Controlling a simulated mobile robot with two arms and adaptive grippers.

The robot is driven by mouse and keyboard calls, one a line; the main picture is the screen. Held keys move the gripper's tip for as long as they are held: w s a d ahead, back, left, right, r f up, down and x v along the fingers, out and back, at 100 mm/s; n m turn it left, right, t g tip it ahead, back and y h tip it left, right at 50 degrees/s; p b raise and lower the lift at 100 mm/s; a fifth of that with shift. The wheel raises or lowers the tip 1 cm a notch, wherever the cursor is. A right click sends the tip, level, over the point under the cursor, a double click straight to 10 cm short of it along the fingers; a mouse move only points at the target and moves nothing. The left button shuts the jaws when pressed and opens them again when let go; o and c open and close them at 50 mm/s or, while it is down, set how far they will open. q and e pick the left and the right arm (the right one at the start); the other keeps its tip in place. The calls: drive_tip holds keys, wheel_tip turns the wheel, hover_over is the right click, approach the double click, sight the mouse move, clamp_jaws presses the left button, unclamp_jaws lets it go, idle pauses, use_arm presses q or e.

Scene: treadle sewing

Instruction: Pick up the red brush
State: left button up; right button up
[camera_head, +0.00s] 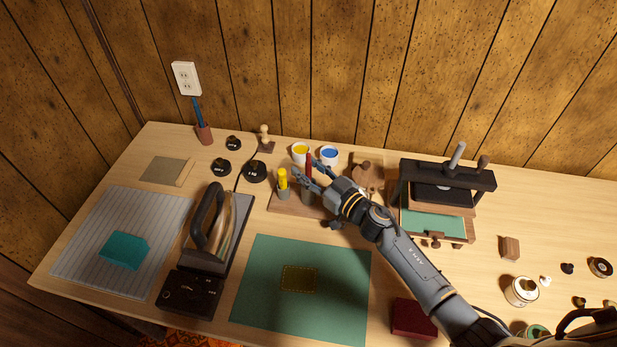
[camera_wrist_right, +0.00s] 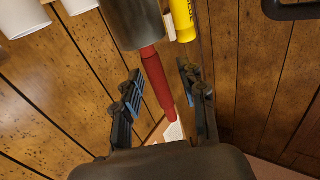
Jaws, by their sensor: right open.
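The red brush (camera_head: 309,164) stands upright in a grey cup on a small wooden stand (camera_head: 287,205) at the back middle of the table. My right gripper (camera_head: 308,173) reaches it from the lower right and is open. In the right wrist view, the red brush handle (camera_wrist_right: 157,78) comes out of a grey cup (camera_wrist_right: 133,22) and lies between the two open fingers (camera_wrist_right: 160,80), with a gap visible on both sides. My left gripper does not show.
Yellow (camera_head: 300,150) and blue (camera_head: 329,154) paint cups stand just behind the stand. An iron (camera_head: 209,225) is to the left and a dark press (camera_head: 447,178) to the right. A green mat (camera_head: 340,290) lies in front.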

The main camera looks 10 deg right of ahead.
sight(309, 154)
clamp_jaws()
drive_tip(key=shift+r, duration=0.1)
wheel_tip(309, 154, up, 10)
drive_tip(key=p, duration=0.3)
drive_tip(key=shift+p, duration=0.4)
